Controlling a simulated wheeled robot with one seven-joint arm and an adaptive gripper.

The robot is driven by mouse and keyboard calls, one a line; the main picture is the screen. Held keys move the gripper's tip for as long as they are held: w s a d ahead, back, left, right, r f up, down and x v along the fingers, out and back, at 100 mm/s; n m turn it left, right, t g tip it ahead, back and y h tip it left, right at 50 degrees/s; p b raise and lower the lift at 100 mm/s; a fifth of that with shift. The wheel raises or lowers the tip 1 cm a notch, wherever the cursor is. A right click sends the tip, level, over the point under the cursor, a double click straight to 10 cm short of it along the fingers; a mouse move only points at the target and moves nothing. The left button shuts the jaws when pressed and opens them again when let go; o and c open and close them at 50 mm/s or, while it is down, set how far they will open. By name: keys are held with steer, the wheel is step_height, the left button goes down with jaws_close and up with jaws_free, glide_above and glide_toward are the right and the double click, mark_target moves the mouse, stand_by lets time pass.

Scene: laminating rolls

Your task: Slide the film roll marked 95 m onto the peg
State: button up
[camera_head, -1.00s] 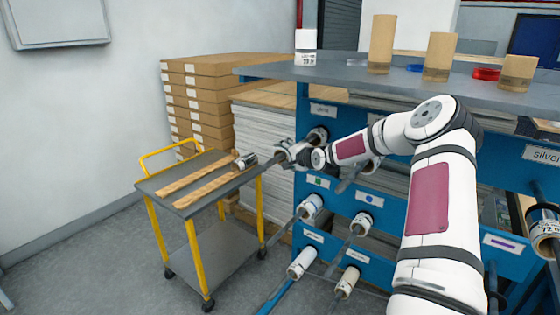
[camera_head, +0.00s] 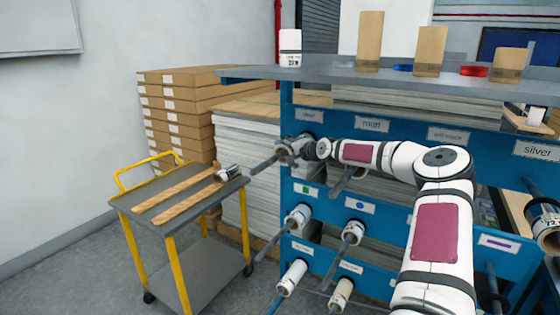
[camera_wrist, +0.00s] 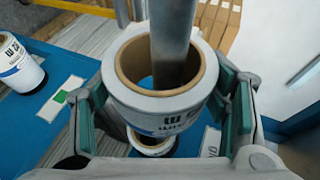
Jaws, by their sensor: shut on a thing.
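A white film roll (camera_wrist: 162,80) with a brown core is held between the two green-padded fingers of my gripper (camera_wrist: 168,108). Its printed label is upside down in the wrist view and appears to read 95 m. A grey peg (camera_wrist: 172,45) runs through the core, so the roll is around the peg. A second roll (camera_wrist: 153,143) shows just beyond it, partly hidden. In the head view my gripper (camera_head: 290,152) is at the upper left peg (camera_head: 264,165) of the blue rack, and the held roll is hardly visible there.
Lower pegs carry other rolls, including one by the green square label (camera_head: 298,218). A yellow-legged cart (camera_head: 150,210) stands left with wooden strips and a small shiny cylinder (camera_head: 229,173).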

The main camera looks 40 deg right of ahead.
steer(key=shift+w+d+b, duration=0.45)
steer(key=shift+d+b, duration=0.65)
steer(key=shift+d, duration=0.1)
steer(key=shift+w+d+b, duration=0.45)
steer(key=shift+d+b, duration=0.7)
steer(key=shift+w+d+b, duration=0.45)
steer(key=shift+d+b, duration=0.65)
steer(key=shift+d, duration=0.1)
steer(key=shift+w+d+b, duration=0.15)
steer(key=shift+d+b, duration=0.45)
steer(key=shift+b, duration=0.05)
steer(key=shift+r, duration=0.1)
steer(key=o, duration=1.3)
steer(key=v, duration=1.2)
